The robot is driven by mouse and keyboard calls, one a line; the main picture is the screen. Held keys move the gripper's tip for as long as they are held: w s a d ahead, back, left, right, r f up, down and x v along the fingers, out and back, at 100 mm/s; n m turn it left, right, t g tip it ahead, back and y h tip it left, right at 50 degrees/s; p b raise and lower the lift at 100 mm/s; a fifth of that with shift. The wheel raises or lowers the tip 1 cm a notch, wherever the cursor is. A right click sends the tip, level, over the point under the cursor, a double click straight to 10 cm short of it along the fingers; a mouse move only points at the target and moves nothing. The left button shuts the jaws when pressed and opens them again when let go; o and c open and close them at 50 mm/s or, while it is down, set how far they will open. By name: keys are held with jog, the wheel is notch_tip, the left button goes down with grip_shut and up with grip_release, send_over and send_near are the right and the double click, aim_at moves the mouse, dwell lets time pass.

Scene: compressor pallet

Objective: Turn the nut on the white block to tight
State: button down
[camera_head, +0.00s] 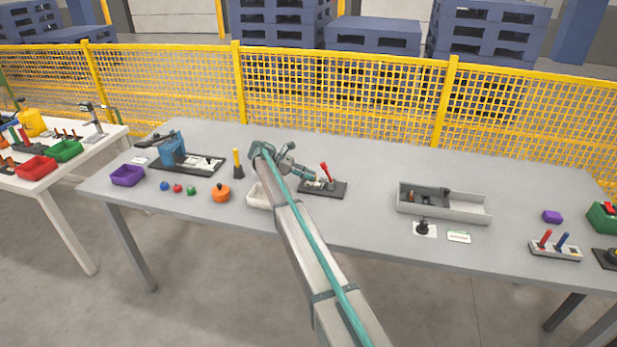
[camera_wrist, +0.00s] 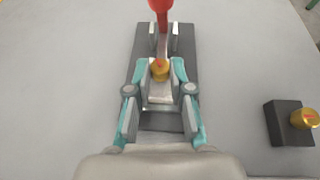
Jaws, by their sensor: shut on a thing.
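In the head view, my gripper (camera_head: 312,177) is low over the dark plate (camera_head: 335,191), beside the red handle (camera_head: 325,168). The nut is too small to make out there.
A dark block with a brass knob (camera_wrist: 303,118) stands to the right in the wrist view. Bare table lies between plate and tray.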

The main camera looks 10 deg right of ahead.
dwell(0.4)
jog(key=c, duration=1)
grip_release()
jog(key=p, duration=0.1)
jog(key=t+p, duration=0.1)
jog(key=p, duration=0.1)
jog(key=shift+s+r+n, duration=0.2)
jog(key=shift+r+n, duration=0.15)
jog(key=shift+n, duration=0.05)
